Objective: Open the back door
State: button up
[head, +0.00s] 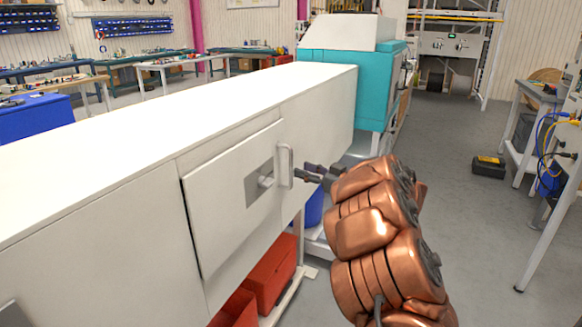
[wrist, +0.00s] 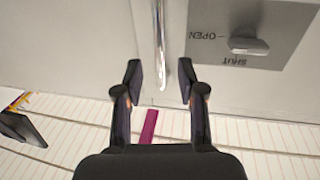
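The door (head: 225,200) is a pale panel in the side of a long white cabinet. It stands nearly flush, with a dark line along its left edge. A grey latch plate (head: 258,183) with a small knob (head: 265,181) sits near its right edge. In the wrist view the plate (wrist: 285,15) reads OPEN and SHUT, upside down, beside the knob (wrist: 248,46). Right of the plate is an upright bar handle (head: 285,166). My gripper (head: 302,174) is at the handle. In the wrist view my gripper (wrist: 160,80) is open, with the handle (wrist: 160,45) between its fingers, apart from both.
A teal machine (head: 340,70) stands beyond the cabinet's far end. Red bins (head: 270,272) and a blue bin (head: 314,207) are under the cabinet. A black case (head: 488,168) lies on the floor at right, near a workbench (head: 530,160). Grey floor between is clear.

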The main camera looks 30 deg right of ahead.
aim_at(291, 166)
jog(key=shift+x, duration=2.8)
grip_shut()
